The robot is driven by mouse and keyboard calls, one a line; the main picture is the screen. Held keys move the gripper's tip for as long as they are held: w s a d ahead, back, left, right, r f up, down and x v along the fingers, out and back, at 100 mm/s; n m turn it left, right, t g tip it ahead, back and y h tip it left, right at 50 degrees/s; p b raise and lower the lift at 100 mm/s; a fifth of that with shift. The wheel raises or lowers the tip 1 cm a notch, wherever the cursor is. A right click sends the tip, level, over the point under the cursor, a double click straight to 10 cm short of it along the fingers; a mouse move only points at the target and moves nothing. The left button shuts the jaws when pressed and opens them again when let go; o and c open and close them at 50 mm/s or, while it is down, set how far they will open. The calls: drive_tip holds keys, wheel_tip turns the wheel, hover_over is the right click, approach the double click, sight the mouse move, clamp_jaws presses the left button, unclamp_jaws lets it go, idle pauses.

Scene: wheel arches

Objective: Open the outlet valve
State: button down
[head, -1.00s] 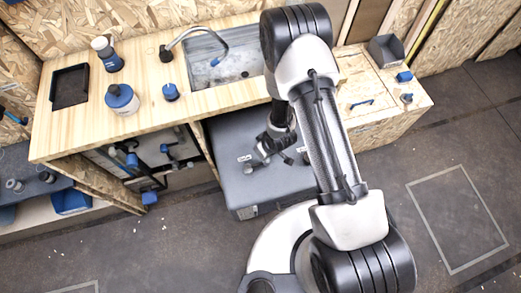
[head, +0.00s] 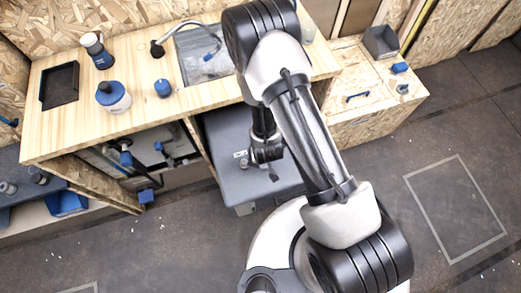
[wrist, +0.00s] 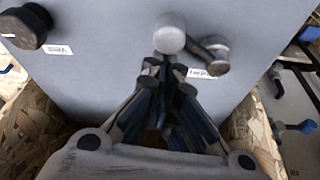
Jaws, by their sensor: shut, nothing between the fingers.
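A grey tank (head: 225,130) stands under the wooden bench, and its face fills much of the wrist view (wrist: 110,85). On it are a pale round knob (wrist: 170,34), a dark lever handle with a grey round end (wrist: 211,54) just right of it, and a black knob (wrist: 28,27) at upper left. Small upside-down labels sit by the lever (wrist: 207,73) and the black knob (wrist: 58,50); I cannot surely read which marks the outlet valve. My gripper (wrist: 160,68) is shut and empty, its tips just below the pale knob; contact is unclear. In the head view my gripper (head: 270,160) covers the tank's fittings.
The bench (head: 135,118) above the tank bears a sink (head: 198,68), a black tray (head: 59,86), a blue-capped bottle (head: 113,98) and a blue knob (head: 163,88). Blue-handled pipework (head: 125,158) lies left of the tank. Open floor (head: 460,200) is at right.

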sight(261, 166)
drive_tip(key=s+m+h, duration=0.1)
drive_tip(key=m, duration=0.2)
drive_tip(key=shift+s, duration=0.4)
drive_tip(key=m, duration=0.1)
drive_tip(key=s+m, duration=0.1)
drive_tip(key=shift+s+a+m+h, duration=0.25)
drive_tip(key=shift+a+m+h, duration=0.05)
drive_tip(key=shift+h, duration=0.1)
drive_tip(key=s+m, duration=0.1)
drive_tip(key=m, duration=0.1)
drive_tip(key=s+a+m+g+h+p, duration=0.1)
drive_tip(key=shift+m, duration=0.4)
drive_tip(key=shift+s+a, duration=0.2)
drive_tip(key=shift+s, duration=0.05)
drive_tip(key=shift+a, duration=0.1)
